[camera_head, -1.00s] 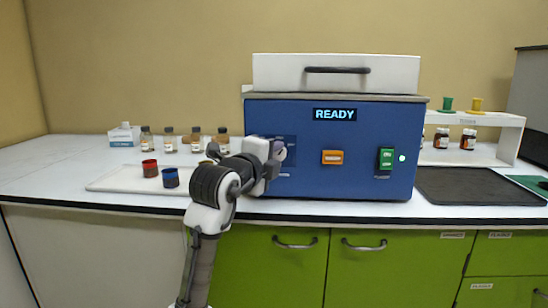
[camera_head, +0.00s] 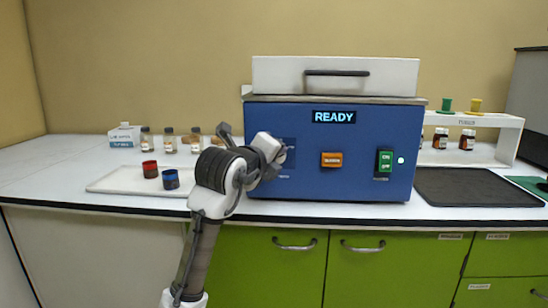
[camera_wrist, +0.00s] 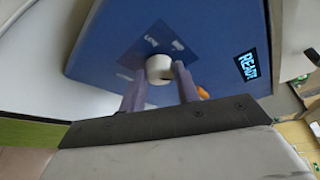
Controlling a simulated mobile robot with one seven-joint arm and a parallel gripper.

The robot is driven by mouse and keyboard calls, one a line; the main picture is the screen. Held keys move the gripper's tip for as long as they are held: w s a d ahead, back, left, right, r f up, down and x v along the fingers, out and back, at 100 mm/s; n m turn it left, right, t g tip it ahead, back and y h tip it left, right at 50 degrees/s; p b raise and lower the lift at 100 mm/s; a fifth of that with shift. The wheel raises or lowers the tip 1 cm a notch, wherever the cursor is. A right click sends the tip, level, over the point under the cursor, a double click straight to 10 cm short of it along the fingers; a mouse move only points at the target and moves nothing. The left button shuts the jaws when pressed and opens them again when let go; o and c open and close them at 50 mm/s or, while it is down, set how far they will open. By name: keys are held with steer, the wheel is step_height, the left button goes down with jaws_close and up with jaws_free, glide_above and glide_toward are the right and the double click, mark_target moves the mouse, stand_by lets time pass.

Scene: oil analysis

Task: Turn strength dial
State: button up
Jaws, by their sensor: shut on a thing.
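The blue machine (camera_head: 350,180) stands on the counter with a lit display (camera_head: 334,117) reading READY. In the wrist view, the strength dial is a whitish round knob (camera_wrist: 158,68) on a darker blue label panel (camera_wrist: 137,55) marked LOW on one side. My gripper (camera_wrist: 160,85) has one finger on each side of the knob and is shut on it. In the head view, my gripper (camera_head: 283,153) is at the left part of the machine's front, and my wrist hides the dial.
An orange button (camera_head: 332,160) and a green switch (camera_head: 385,161) are on the machine's front, right of my gripper. A white tray (camera_head: 110,181) with a red cup (camera_head: 150,169) and a blue cup (camera_head: 171,179) lies to the left. Small bottles (camera_head: 169,140) stand behind it.

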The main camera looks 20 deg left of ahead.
steer(key=o, duration=1)
steer(key=shift+c, duration=0.2)
steer(key=d+v, duration=0.1)
steer(key=v, duration=1.2)
steer(key=shift+s+a, duration=0.35)
steer(key=shift+a, duration=0.05)
steer(key=shift+r, duration=0.15)
